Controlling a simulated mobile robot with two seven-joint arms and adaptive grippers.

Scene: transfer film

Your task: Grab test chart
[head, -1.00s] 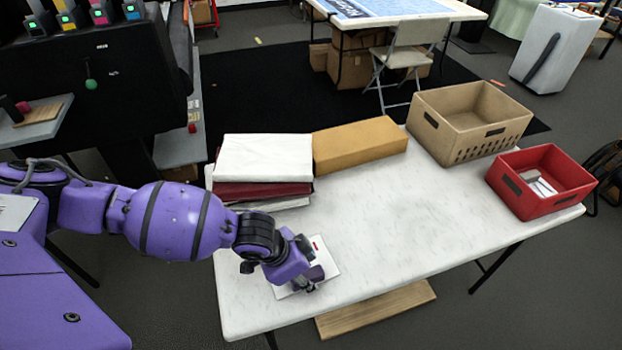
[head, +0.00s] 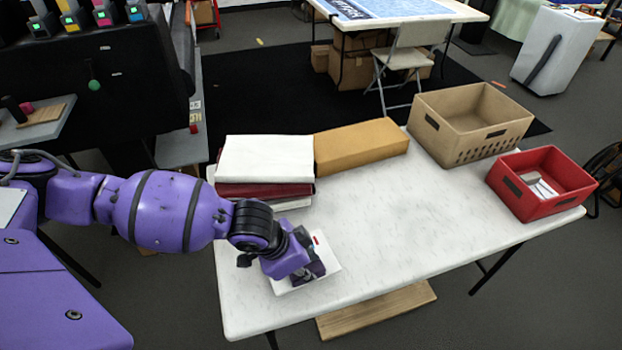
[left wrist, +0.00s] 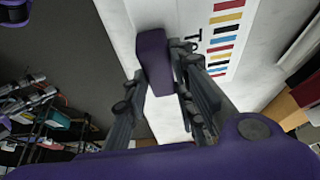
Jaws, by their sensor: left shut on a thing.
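The test chart (head: 329,256) is a white card near the front left of the white table, partly hidden by my left gripper. Colored bars show on the chart (left wrist: 222,45) in the left wrist view. My left gripper (head: 312,272) is shut on the chart. Its fingers (left wrist: 162,88) have a dark purple block between them, at the chart's face. I cannot tell whether the chart is clear of the tabletop. My right gripper is not in view.
On the table (head: 400,220) stand a white box (head: 266,157) on a dark red one, a tan box (head: 360,145), a beige crate (head: 465,125) and a red crate (head: 545,185) holding white items. The table's middle and front right are clear.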

